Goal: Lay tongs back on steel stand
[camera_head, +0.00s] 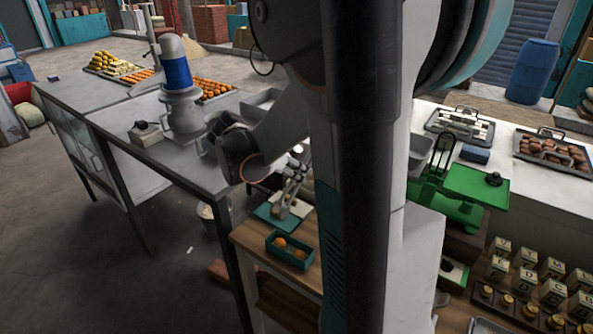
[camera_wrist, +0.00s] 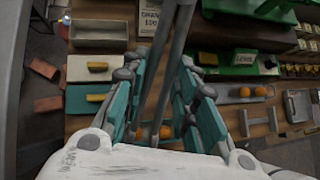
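My gripper (camera_wrist: 163,62) has teal fingers in the wrist view, set apart with two long grey bars between them. The bars look like the tongs (camera_wrist: 172,40), running from the top edge down between the fingers, apparently held. In the head view my gripper (camera_head: 291,192) hangs above the wooden side table, beside the grey worktop, and the tongs cannot be made out. A grey metal piece (camera_wrist: 298,104) at the right of the wrist view may be the steel stand; I cannot tell.
A teal tray with oranges (camera_head: 289,251) sits on the wooden table (camera_head: 262,238) below my gripper. A green scale (camera_head: 474,184) stands to the right. Several labelled blocks stand at lower right.

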